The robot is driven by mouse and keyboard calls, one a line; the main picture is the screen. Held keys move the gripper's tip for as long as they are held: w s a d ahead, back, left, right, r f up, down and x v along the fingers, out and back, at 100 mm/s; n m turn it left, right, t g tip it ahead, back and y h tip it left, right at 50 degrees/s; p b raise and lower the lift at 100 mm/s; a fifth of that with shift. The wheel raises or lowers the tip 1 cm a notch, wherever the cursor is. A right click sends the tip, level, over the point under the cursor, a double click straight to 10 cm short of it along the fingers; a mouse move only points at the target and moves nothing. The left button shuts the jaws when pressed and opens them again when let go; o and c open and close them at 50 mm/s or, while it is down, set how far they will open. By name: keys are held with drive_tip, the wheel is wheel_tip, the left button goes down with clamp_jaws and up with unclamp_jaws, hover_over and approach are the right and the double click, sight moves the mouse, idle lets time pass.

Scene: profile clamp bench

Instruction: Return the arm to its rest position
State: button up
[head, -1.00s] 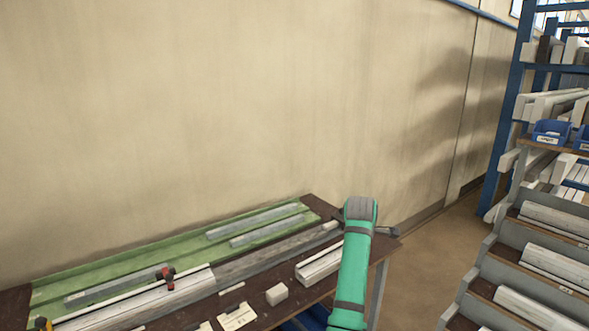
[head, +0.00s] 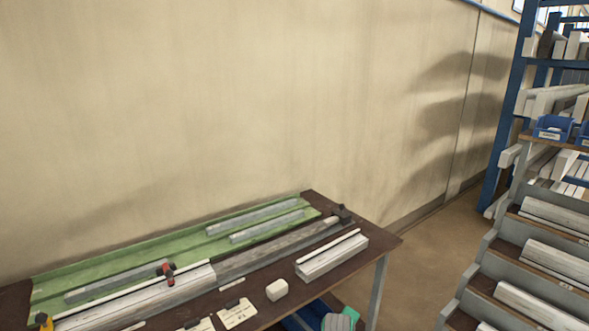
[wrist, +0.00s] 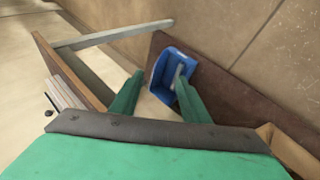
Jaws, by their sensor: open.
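In the wrist view my gripper (wrist: 160,79) shows two green fingers spread apart with nothing held between them. A blue bin (wrist: 158,68) with a small grey piece in it lies beyond the fingertips, apart from them as far as I can tell. In the head view only a green part of my arm (head: 342,320) shows at the bottom edge, low in front of the bench (head: 385,243). The fingers are not visible in that view.
The bench top carries a green tray (head: 110,262) with grey bars, a long profile (head: 150,298), a short profile (head: 332,256), a white block (head: 277,290) and paper cards. Stepped racks (head: 480,270) stand at right. Floor shows between them.

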drive_tip(key=s+a+f+m+t, duration=0.2)
drive_tip(key=s+a+f, duration=0.3)
drive_tip(key=s+f, duration=0.65)
drive_tip(key=s+a+f+m+t+y, duration=0.1)
drive_tip(key=s+a, duration=0.2)
drive_tip(key=s, duration=0.5)
drive_tip(key=s+a+f+m+t, duration=0.1)
drive_tip(key=s+a, duration=0.1)
drive_tip(key=s, duration=0.7)
drive_tip(key=s+a+r+m+t+y, duration=0.1)
drive_tip(key=s+a+r+m+t, duration=0.1)
drive_tip(key=s+r, duration=0.8)
drive_tip(key=s+a+r+m+t, duration=0.2)
drive_tip(key=s+r, duration=0.9)
drive_tip(key=s, duration=0.7)
drive_tip(key=a+m, duration=0.1)
drive_tip(key=a, duration=0.1)
drive_tip(key=shift+s+a+r+m+y, duration=0.25)
drive_tip(key=shift+a+m+y, duration=0.05)
drive_tip(key=shift+m+y, duration=0.1)
drive_tip(key=shift+w, duration=0.1)
